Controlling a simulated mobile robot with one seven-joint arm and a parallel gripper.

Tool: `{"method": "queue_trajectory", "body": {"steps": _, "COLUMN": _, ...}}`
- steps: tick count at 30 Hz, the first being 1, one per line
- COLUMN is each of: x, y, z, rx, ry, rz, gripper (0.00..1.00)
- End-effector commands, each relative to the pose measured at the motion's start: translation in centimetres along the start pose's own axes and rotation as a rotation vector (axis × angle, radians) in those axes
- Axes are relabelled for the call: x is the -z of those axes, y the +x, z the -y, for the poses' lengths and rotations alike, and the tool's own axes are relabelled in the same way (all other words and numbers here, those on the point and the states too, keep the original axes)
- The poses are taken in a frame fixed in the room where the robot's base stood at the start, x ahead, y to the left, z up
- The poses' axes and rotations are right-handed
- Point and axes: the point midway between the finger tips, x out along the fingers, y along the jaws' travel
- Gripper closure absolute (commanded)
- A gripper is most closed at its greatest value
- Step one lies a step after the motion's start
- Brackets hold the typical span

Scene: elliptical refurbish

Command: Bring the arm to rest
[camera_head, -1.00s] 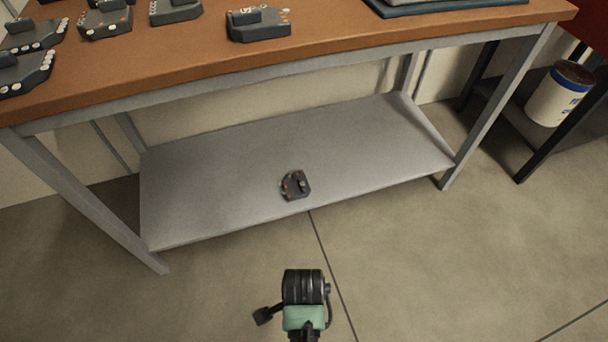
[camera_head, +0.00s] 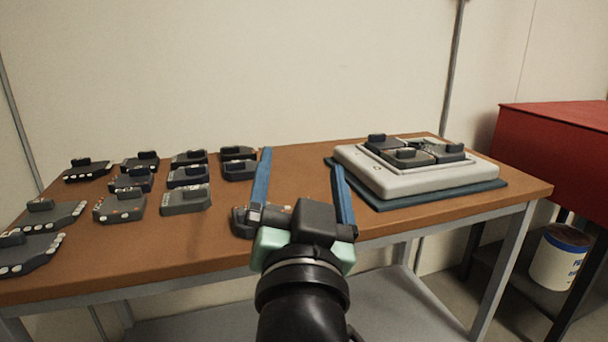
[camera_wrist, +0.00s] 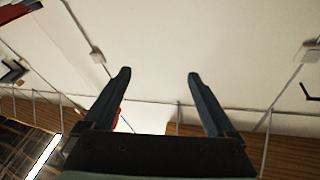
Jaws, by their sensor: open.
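My gripper (camera_head: 303,172) is in the lower middle of the head view, in front of and above the near part of the workbench. Its two blue fingers are spread apart and point up and away, with nothing between them. In the wrist view, the open fingers (camera_wrist: 158,75) also show empty, against a pale wall and what looks like the ceiling. My arm is raised below the gripper and hides part of the bench's front edge. A dark module (camera_head: 240,222) lies partly hidden behind the gripper's left side.
Several dark modules (camera_head: 118,206) stand in rows on the left of the brown workbench (camera_head: 300,187). A pale fixture (camera_head: 400,183) holding dark modules sits on a blue-grey mat (camera_head: 470,194) at the right. A red cabinet (camera_head: 560,140) and a white bucket (camera_head: 558,262) are further right.

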Motion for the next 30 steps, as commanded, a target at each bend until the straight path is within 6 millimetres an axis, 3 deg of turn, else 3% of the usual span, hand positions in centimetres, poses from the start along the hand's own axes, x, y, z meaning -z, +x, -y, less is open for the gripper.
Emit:
{"method": "queue_trajectory", "body": {"steps": 1, "x": 4.0, "y": -0.8, "z": 1.2, "rx": 0.029, "ry": -0.052, "rz": -0.105, "gripper": 0.09}}
{"method": "queue_trajectory", "body": {"steps": 3, "x": 9.0, "y": -2.4, "z": 2.7, "rx": 0.057, "ry": -0.128, "rz": -0.243, "gripper": 0.09}}
{"method": "queue_trajectory", "body": {"steps": 8, "x": 19.3, "y": -8.4, "z": 5.9, "rx": 0.083, "ry": -0.301, "rz": -0.573, "gripper": 0.09}}
{"method": "queue_trajectory", "body": {"steps": 9, "x": 21.6, "y": -7.8, "z": 6.6, "rx": 0.081, "ry": -0.309, "rz": -0.577, "gripper": 0.09}}
{"method": "queue_trajectory", "body": {"steps": 30, "x": 41.0, "y": -1.9, "z": 12.8, "rx": 0.083, "ry": -0.301, "rz": -0.555, "gripper": 0.09}}
